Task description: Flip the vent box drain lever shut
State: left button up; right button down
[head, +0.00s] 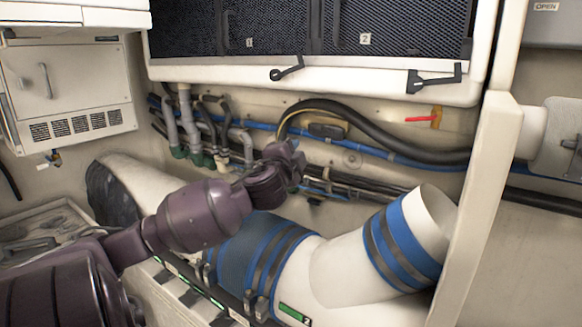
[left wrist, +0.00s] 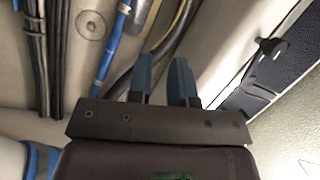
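The white box with dark mesh panels (head: 315,72) spans the top of the head view. A black lever (head: 287,70) sits on its lower edge at the middle, and another black lever (head: 433,78) sits further right. A red lever (head: 424,118) on a yellow mount sticks out leftward on the wall below. I cannot tell for sure which one is the drain lever. My left gripper (head: 285,158) is in front of the hoses, below the middle black lever and apart from it. In the left wrist view its two blue fingers (left wrist: 164,82) stand apart with nothing between them. A black latch (left wrist: 268,50) shows there too.
A large white duct with blue bands (head: 402,240) lies below my left arm. Black hoses (head: 385,135) and blue pipes run along the back wall. A louvred white box (head: 75,90) hangs at left, with a small valve beneath. A cream post (head: 480,200) stands at right.

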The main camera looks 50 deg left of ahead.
pick_arm(q)
jog(key=shift+s+a+f+m+g+h, duration=0.1)
jog(key=shift+s+a+f+m+h, duration=0.15)
jog(key=shift+f+m, duration=0.3)
jog(key=shift+s+a+f+m+g, duration=0.15)
jog(key=shift+s+f+m, duration=0.25)
jog(key=shift+f, duration=0.4)
jog(key=shift+s+a+f+m+g+h, duration=0.1)
jog(key=shift+s+a+f+m+h, duration=0.15)
jog(key=shift+f+m, duration=0.3)
jog(key=shift+f, duration=0.1)
